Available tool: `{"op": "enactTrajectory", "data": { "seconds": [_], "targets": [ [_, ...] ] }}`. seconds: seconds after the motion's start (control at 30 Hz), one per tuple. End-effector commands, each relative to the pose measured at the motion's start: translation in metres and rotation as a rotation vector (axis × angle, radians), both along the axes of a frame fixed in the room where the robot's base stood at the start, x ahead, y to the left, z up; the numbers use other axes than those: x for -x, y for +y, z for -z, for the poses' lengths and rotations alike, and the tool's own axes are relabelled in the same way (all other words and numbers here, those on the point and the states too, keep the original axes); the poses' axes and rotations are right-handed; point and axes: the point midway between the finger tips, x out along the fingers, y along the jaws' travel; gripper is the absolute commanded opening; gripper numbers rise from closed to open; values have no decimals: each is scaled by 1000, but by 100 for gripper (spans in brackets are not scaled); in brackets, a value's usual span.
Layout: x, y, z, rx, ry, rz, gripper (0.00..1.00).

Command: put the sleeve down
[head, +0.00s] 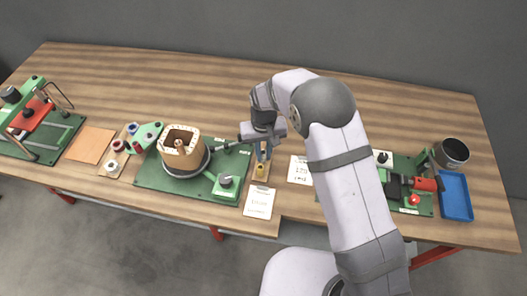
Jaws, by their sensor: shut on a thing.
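My gripper (263,148) is in the middle of the table in the head view and points down over a narrow wooden board (259,178). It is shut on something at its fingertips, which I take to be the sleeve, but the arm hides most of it. Small yellow pieces (261,169) show on the board just below the fingers. I cannot tell whether the held piece touches the board or these pieces.
Left of my gripper, a tan coil former (181,150) stands on a round base on a green plate (152,178). Paper cards (259,203) lie in front and to the right. A blue tray (456,197) and dark cup (451,153) stand far right. The back of the table is clear.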

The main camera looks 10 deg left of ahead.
Motion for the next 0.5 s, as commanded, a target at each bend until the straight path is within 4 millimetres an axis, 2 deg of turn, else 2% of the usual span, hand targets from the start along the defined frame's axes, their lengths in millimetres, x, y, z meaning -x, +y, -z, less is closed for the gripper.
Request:
{"op": "enactTrajectory", "data": {
  "seconds": [0.13,0.17,0.23,0.5],
  "targets": [
    [0,0,1,0,0,0,0],
    [0,0,1,0,0,0,18],
    [0,0,1,0,0,0,34],
    [0,0,1,0,0,0,34]
  ]
}}
